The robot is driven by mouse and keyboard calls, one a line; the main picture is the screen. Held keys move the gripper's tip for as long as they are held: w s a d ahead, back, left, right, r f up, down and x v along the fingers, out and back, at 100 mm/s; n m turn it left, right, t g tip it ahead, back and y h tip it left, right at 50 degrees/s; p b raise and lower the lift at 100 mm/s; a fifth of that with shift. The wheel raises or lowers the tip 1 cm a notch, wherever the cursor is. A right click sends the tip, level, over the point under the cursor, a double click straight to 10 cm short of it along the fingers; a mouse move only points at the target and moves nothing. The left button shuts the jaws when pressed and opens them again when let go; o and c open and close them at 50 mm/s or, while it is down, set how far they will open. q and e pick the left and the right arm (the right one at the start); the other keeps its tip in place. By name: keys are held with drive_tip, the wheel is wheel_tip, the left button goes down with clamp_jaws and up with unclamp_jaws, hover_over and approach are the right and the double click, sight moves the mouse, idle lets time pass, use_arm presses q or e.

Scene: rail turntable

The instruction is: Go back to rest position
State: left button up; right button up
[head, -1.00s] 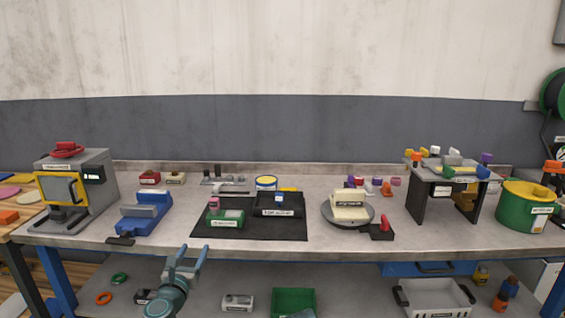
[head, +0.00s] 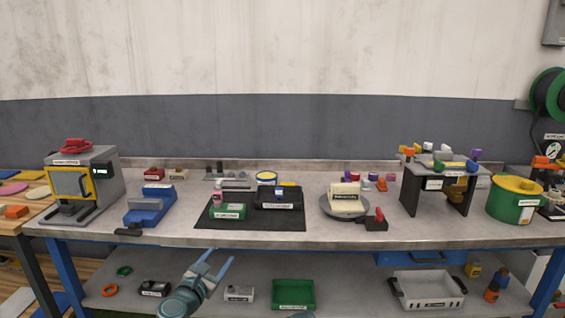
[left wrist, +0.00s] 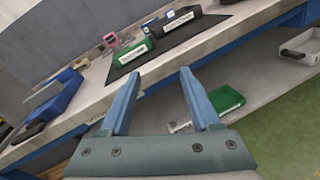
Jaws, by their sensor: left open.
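My left gripper (head: 216,262) is in front of the bench's front edge, below the worktop level in the head view. Its two blue fingers are spread apart with nothing between them. In the left wrist view the open fingers (left wrist: 158,90) point towards the bench (left wrist: 90,105).
The bench (head: 340,237) carries a grey machine (head: 90,180), a blue vise (head: 150,206), a black mat (head: 260,222), a round turntable (head: 344,207), a black stand (head: 410,190) and a green drum (head: 513,202). The lower shelf holds a green bin (head: 293,294) and a white basket (head: 428,289).

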use_arm(q)
drive_tip(key=s+d+f+m+g+h, duration=0.2)
drive_tip(key=d+f+m+g, duration=0.1)
drive_tip(key=d+m, duration=0.3)
drive_tip(key=s+d+f+m+g+h, duration=0.2)
drive_tip(key=d+f+m, duration=0.1)
drive_tip(key=d+m, duration=0.25)
drive_tip(key=s+d+f+m+g+y, duration=0.5)
drive_tip(key=s+f+m+g, duration=0.4)
drive_tip(key=s+f+m, duration=0.5)
drive_tip(key=s+a+m+g+y, duration=0.35)
drive_tip(key=s+m, duration=0.25)
drive_tip(key=m, duration=0.2)
wheel_tip(320, 180, up, 16)
drive_tip(key=a+p, duration=0.1)
drive_tip(key=p, duration=1.4)
drive_tip(key=shift+f+t+y+p, duration=0.2)
drive_tip(key=shift+t+y+p, duration=0.15)
drive_tip(key=shift+y+p, duration=0.1)
drive_tip(key=shift+w+n, duration=0.1)
drive_tip(key=shift+n, duration=0.15)
